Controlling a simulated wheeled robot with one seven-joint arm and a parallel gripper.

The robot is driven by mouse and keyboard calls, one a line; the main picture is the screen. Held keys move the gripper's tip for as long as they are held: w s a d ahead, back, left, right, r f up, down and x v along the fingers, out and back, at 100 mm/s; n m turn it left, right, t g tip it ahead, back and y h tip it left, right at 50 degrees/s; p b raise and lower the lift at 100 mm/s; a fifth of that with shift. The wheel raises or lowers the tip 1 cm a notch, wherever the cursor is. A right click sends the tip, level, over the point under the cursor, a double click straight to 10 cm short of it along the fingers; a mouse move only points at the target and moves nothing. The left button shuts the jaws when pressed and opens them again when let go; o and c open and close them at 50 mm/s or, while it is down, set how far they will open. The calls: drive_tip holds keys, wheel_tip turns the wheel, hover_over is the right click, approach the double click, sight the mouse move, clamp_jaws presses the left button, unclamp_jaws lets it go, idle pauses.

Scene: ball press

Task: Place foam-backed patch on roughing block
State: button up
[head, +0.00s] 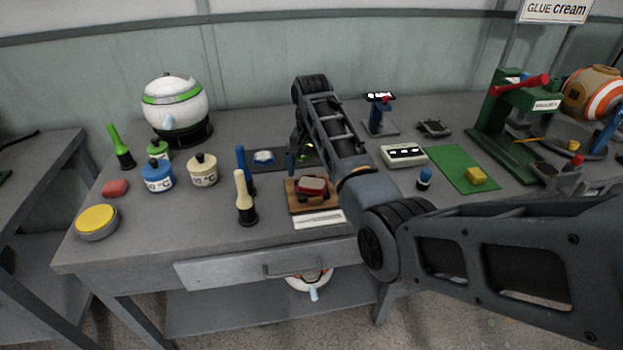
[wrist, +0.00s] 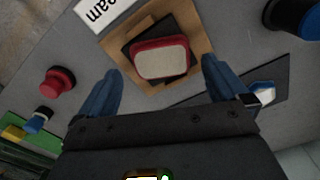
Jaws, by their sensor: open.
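A red-rimmed pad with a pale beige top (wrist: 160,60) lies on a dark square sheet (wrist: 133,37) on a brown wooden board (wrist: 199,47). In the head view the red pad (head: 312,184) sits on the same board (head: 299,207). A small blue and white piece (wrist: 262,92) lies on a dark mat (wrist: 215,97); it also shows in the head view (head: 263,157). I cannot tell which is the foam-backed patch. My gripper (wrist: 161,76) is open and empty, its fingers apart on either side of the red pad's near end, seemingly above it.
A white card (wrist: 105,12) lies in front of the board. A blue-handled tool (head: 241,160) and a cream-handled tool (head: 243,190) stand upright to its left. A red knob (wrist: 57,80) and a blue stopper (head: 424,177) stand on the other side.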

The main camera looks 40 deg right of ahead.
sight(311, 185)
wheel_tip(311, 185, up, 9)
drive_tip(key=p, duration=0.2)
drive_tip(key=shift+f, duration=0.15)
